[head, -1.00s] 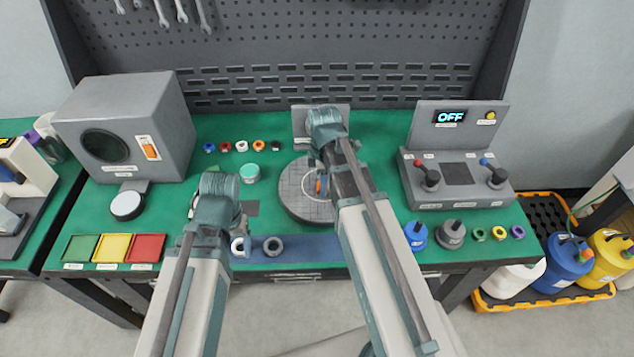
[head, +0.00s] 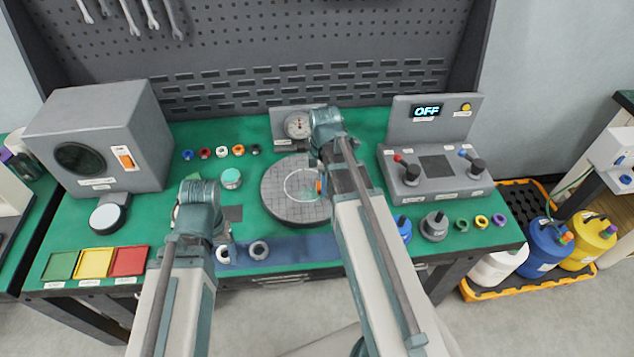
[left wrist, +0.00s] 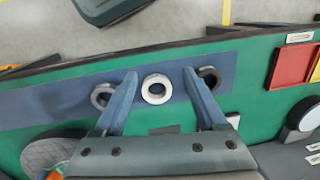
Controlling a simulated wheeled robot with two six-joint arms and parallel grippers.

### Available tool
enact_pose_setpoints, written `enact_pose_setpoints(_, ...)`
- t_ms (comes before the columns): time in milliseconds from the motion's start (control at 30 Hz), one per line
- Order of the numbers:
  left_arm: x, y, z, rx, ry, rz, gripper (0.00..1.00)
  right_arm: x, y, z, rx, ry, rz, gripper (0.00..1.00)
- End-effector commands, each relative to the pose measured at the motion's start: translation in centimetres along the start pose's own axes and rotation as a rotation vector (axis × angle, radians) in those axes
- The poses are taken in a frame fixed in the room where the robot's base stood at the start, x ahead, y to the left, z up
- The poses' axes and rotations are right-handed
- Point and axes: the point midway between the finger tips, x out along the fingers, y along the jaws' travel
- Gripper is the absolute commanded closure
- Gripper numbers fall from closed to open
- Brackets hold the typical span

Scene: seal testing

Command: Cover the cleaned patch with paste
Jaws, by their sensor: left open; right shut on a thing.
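A round grey disc (head: 274,206) lies on the green bench with a pale ring-shaped outline (head: 300,184) on it. I cannot tell the cleaned patch or any paste apart at this size. My right gripper (head: 322,180) is over the disc's right part, shut on a small orange and blue thing (head: 319,187), mostly hidden by the arm. My left gripper (head: 222,236) is open above the blue strip, partly hidden by its own arm. In the left wrist view its fingers (left wrist: 159,74) are spread, with a pale ring (left wrist: 157,89) showing between them and apart from both.
A teal-lidded jar (head: 231,178) stands left of the disc. A dial gauge (head: 297,125) stands behind it. A switch box reading OFF (head: 437,165) is on the right. Green, yellow and red trays (head: 95,263) sit front left, below a grey box (head: 100,140).

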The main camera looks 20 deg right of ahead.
Motion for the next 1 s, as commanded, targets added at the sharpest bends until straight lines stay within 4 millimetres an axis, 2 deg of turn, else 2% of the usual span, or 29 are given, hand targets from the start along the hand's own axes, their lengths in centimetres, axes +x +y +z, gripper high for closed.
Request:
enact_pose_setpoints(300,-0.2,0.0,0.0,0.0,0.0,0.0,0.26,-0.2,1.1,0.1,0.001,-0.003,0.0,1.0)
enact_pose_setpoints(533,-0.1,0.0,0.0,0.0,0.0,0.0,0.26,-0.1,1.1,-0.1,0.0,-0.002,0.0,1.0)
enact_pose_setpoints(1000,0.0,0.0,0.0,0.0,0.0,0.0,0.26,0.1,1.1,-3.5,-0.001,-0.001,0.0,1.0)
